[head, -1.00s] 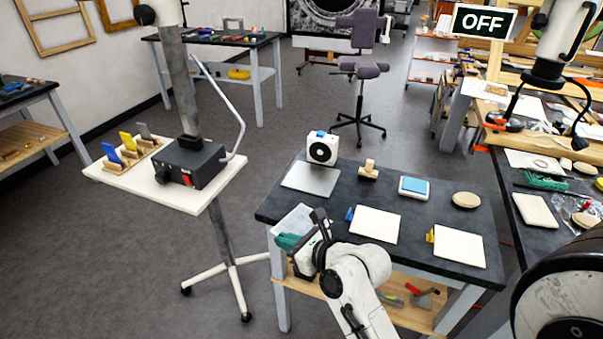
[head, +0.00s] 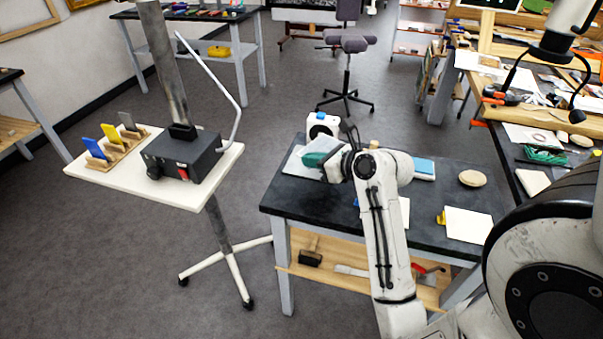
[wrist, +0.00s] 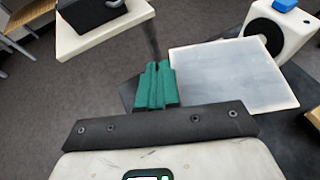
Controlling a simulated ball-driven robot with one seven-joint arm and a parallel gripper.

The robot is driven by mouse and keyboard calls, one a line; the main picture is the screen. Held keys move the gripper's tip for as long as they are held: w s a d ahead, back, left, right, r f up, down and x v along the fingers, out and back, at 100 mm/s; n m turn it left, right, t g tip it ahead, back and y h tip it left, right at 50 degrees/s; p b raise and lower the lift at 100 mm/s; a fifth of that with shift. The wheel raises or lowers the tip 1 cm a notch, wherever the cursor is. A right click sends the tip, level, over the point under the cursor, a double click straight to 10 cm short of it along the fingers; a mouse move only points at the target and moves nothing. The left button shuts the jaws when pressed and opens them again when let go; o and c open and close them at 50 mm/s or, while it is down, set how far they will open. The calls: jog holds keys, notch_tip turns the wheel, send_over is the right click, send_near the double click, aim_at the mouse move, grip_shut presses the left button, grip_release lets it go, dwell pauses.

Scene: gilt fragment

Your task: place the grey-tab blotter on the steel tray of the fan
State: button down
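In the head view my gripper (head: 318,157) is over the steel tray (head: 293,166), with part of the blotter (head: 326,143) showing behind the fingers. The white fan (head: 321,124) with a blue top stands just behind; it also shows in the wrist view (wrist: 280,28). I cannot tell whether the blotter touches the tray.
A white stand (head: 210,185) holds a black switch box (head: 184,157) and coloured cards. The table's front-left corner is bare.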

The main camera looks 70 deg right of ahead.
send_over(301, 184)
notch_tip(301, 184, down, 6)
jog(key=shift+f+b, duration=0.2)
jog(key=shift+b, duration=0.1)
jog(key=shift+f, duration=1.35)
jog(key=c, duration=1.3)
grip_release()
jog(key=shift+f, duration=0.1)
jog(key=shift+c, duration=0.2)
jog(key=v, duration=1.2)
